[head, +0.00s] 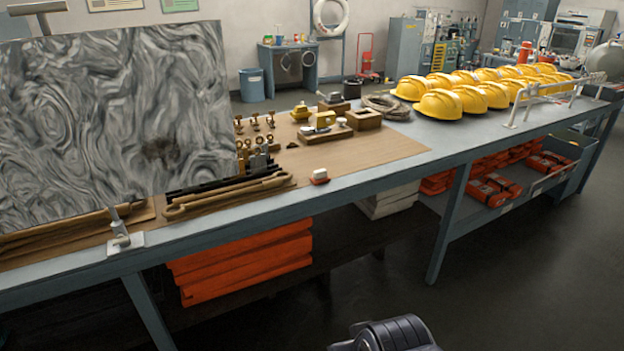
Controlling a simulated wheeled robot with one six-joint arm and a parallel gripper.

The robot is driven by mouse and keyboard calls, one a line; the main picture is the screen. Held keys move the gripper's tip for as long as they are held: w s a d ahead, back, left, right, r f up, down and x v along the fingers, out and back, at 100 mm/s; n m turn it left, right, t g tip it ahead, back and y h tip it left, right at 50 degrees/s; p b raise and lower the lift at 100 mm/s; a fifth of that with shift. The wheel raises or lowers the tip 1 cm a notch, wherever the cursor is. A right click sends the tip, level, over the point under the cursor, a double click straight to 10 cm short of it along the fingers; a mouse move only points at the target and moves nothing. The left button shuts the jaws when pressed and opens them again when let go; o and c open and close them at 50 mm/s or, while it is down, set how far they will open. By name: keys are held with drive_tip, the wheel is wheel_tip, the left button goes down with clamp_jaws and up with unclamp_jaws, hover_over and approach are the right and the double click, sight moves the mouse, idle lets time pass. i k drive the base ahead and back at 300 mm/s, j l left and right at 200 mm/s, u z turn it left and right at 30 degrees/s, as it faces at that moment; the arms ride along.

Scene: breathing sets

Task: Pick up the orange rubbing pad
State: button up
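A dark ribbed part of my arm shows at the bottom edge, well below and in front of the bench. My gripper's fingers are not in view.
A large grey marbled panel (90,120) stands at the left of the bench. Brass fittings, dark bars and wooden blocks (363,119) lie behind the pad. Yellow helmets (438,104) fill the right. A white rail (545,92) edges the bench there. Floor in front is clear.

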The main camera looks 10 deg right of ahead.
sight(318, 177)
drive_tip(key=i+z, duration=0.25)
drive_tip(key=i+j+z, duration=0.1)
drive_tip(key=i+z, duration=0.15)
drive_tip(key=i, duration=0.25)
drive_tip(key=i+j+z, duration=0.15)
drive_tip(key=i+z, duration=0.15)
drive_tip(key=i, duration=0.2)
drive_tip(key=i+j+z, duration=0.25)
drive_tip(key=i, duration=0.25)
